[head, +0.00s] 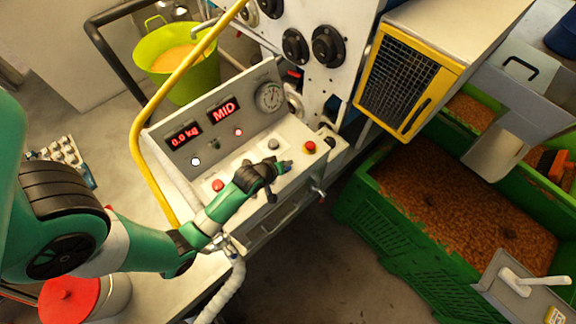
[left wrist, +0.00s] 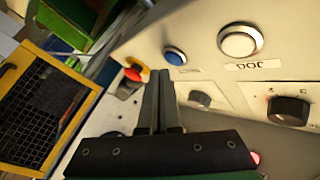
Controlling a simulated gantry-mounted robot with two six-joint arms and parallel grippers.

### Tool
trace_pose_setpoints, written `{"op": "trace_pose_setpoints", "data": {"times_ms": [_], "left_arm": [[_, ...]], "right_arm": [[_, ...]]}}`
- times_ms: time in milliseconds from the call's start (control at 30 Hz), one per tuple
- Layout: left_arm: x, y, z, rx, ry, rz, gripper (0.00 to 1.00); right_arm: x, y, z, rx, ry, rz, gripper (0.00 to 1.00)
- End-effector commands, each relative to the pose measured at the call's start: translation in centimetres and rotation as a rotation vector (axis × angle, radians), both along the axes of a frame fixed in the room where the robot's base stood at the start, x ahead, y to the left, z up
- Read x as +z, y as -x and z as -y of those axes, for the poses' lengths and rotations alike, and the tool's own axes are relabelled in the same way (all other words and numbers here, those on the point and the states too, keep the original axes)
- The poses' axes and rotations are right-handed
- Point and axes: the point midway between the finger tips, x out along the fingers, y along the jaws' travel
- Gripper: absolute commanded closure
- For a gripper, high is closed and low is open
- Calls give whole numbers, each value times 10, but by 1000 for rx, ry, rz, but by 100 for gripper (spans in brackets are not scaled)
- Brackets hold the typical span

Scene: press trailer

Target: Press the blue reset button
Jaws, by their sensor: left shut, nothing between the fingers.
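The blue button (left wrist: 175,56) with a silver ring shows in the left wrist view, just above and to the right of my fingertips. In the head view I cannot make it out clearly; my left gripper covers that part of the panel. My left gripper (head: 284,167) is over the sloped control panel (head: 252,160), between the grey button and the panel's front edge. It also shows in the left wrist view (left wrist: 160,76), with its fingers shut together and nothing between them. I cannot tell whether the fingertips touch the panel. My right gripper is not in view.
A red-and-yellow emergency stop (head: 309,147) is right of my gripper. A silver button labelled JOG (left wrist: 240,40), a black knob (left wrist: 288,110) and a red button (head: 217,185) are also on the panel. A yellow rail (head: 158,100) runs along the panel's left. A green crate (head: 380,235) stands right.

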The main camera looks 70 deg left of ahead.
Motion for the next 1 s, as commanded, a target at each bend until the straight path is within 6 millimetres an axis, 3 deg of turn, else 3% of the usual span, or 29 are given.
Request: {"op": "trace_pose_setpoints", "data": {"times_ms": [1000], "left_arm": [[-9,0,0,0,0,0,100]], "right_arm": [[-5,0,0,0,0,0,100]]}}
